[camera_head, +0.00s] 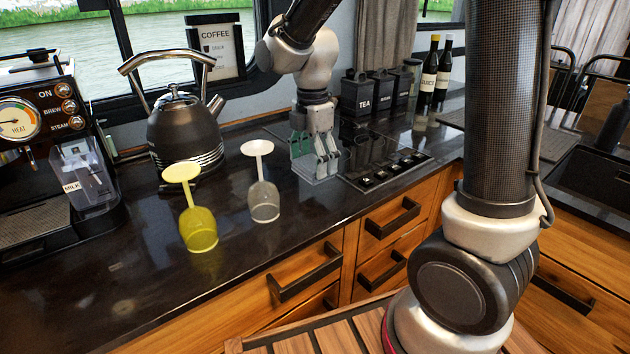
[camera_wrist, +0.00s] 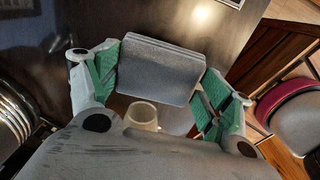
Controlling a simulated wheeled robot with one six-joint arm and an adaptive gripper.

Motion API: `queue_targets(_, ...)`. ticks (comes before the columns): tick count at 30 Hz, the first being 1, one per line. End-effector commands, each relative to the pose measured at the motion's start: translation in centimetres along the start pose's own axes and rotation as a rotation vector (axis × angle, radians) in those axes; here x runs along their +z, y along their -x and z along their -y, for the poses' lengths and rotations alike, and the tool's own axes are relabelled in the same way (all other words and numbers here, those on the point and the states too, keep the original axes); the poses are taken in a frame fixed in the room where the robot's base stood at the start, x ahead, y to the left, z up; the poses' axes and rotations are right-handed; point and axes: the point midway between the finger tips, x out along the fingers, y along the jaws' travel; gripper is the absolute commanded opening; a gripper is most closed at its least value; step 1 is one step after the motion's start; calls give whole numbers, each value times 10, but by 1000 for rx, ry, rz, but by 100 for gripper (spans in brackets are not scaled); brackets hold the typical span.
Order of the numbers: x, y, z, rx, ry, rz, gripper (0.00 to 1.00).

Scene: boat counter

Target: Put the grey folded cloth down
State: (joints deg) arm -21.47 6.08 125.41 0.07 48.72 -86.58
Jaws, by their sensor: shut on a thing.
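The grey folded cloth (camera_wrist: 160,72) shows in the wrist view as a flat, layered block between the green-padded fingers of my gripper (camera_wrist: 160,88). In the head view my gripper (camera_head: 320,152) points down over the dark counter (camera_head: 225,275), just left of the hob. It is shut on the cloth. Part of the cloth (camera_head: 329,168) shows around the fingertips in the head view, low over the counter. I cannot tell whether its underside touches the counter, as the fingers and the cloth hide that.
An upturned clear glass (camera_head: 264,203) and an upturned yellow glass (camera_head: 198,228) stand left of my gripper. A kettle (camera_head: 183,135) stands behind them. The hob (camera_head: 385,172) and dark canisters (camera_head: 362,97) lie to the right. The front left counter is bare.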

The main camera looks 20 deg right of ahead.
Motion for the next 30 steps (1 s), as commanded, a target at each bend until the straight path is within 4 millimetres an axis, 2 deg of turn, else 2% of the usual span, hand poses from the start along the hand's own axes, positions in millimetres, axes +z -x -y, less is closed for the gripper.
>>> queue_targets(12, 0, -51, 0, -1, 0, 0, 50)
queue_targets(23, 0, -54, 0, 1, -1, 0, 50)
queue_targets(24, 0, -54, 0, 1, -1, 0, 85)
queue_targets(27, 0, -54, 0, 1, -1, 0, 100)
queue_targets(30, 0, -54, 0, 1, -1, 0, 100)
